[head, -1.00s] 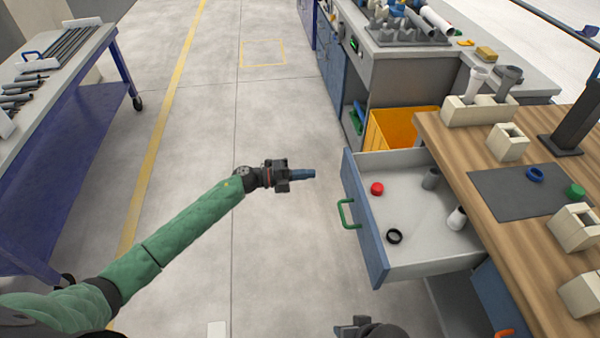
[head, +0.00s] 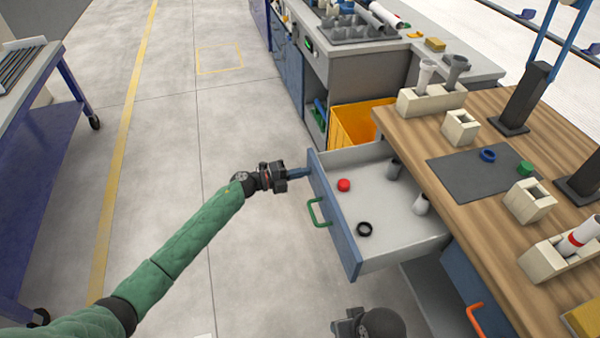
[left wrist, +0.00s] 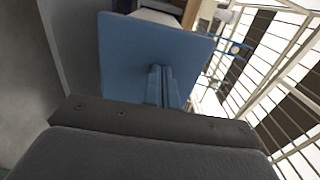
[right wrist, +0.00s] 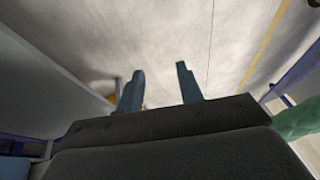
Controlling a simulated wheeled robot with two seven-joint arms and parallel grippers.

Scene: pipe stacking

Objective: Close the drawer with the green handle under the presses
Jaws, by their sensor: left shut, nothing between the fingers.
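The drawer (head: 392,250) is pulled out from under the wooden worktop. Its blue front (head: 343,232) carries a green handle (head: 312,213). My left gripper (head: 306,172) is shut and empty, its tips at the far end of the drawer front, beyond the handle. In the left wrist view the shut fingers (left wrist: 158,70) point at the blue panel (left wrist: 125,55); I cannot tell whether they touch it. My right gripper shows partly at the bottom of the head view; in the right wrist view its fingers (right wrist: 160,68) are apart with nothing between them.
The drawer holds a red cap (head: 344,185), a black ring (head: 364,229), a grey fitting (head: 394,169) and a white fitting (head: 421,205). A yellow bin (head: 362,122) stands beyond it. A drawer with an orange handle (head: 474,319) is nearer.

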